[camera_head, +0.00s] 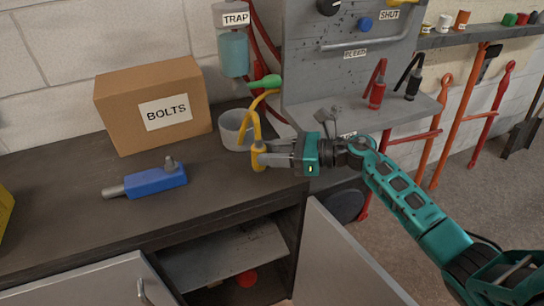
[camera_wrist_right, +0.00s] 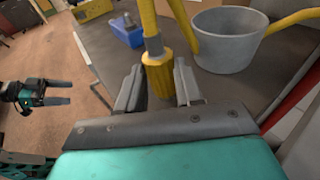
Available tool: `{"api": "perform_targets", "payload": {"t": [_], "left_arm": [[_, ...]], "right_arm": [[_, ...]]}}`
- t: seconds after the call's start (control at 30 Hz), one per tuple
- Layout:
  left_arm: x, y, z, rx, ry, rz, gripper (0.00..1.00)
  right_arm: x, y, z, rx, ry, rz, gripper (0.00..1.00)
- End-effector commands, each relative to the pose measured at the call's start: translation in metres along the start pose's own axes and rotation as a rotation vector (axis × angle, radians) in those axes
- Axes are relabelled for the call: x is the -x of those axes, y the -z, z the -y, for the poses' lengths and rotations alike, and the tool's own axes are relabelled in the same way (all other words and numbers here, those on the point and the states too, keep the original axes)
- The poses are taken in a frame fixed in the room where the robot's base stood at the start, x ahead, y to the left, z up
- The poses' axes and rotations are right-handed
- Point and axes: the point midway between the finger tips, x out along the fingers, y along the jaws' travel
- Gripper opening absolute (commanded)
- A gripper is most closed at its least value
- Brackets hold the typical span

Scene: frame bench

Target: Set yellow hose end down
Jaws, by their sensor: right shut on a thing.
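The yellow hose end (camera_head: 258,158) is held upright at the front of the bench, just in front of a grey pot (camera_head: 231,131). My right gripper (camera_head: 262,159) is shut on its ribbed yellow collar, which also shows between the fingers in the right wrist view (camera_wrist_right: 157,75). The yellow hose (camera_head: 256,112) arcs up from the collar past the pot's right side. Whether the hose end touches the bench top (camera_head: 80,205) I cannot tell. My left gripper (camera_wrist_right: 68,92) is at the left of the right wrist view, its fingers apart and empty, away from the bench.
A BOLTS box (camera_head: 128,100) stands at the back left, and a blue tool (camera_head: 155,181) lies in front of it. A grey panel (camera_head: 340,85) stands behind on the right. Cabinet door (camera_head: 345,265) hangs open below. Bare bench top lies left of the hose end.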

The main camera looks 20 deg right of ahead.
Motion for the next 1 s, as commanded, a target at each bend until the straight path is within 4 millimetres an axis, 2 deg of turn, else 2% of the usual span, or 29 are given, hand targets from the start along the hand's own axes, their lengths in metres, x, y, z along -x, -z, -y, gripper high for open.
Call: {"api": "perform_targets", "payload": {"t": [0.1,0.37,0.53,0.57,0.8,1.0], "left_arm": [[-0.0007,-0.0009,0.0,0.0,0.0,0.0,0.78],[-0.0005,-0.0016,-0.0001,0.0,0.0,0.001,0.78],[-0.0029,-0.0087,-0.0007,0.001,-0.001,0.005,0.78],[-0.0018,-0.0077,-0.0007,0.001,-0.001,0.006,0.78],[-0.0008,-0.0088,-0.0009,0.002,-0.001,0.009,0.78],[-0.0006,-0.0086,-0.0009,0.002,-0.001,0.009,0.78]], "right_arm": [[-0.0021,0.0092,0.0,0.0,0.0,0.003,0.0],[-0.002,0.0099,0.0,0.003,0.0,0.002,0.0],[-0.0027,0.0147,0.0002,0.003,0.0,0.002,0.0],[-0.0025,0.0135,0.0001,0.002,0.0,0.001,0.38],[-0.0025,0.0132,0.0,0.002,0.0,0.0,0.61],[-0.0025,0.013,-0.0001,0.002,0.0,0.001,0.61]]}}
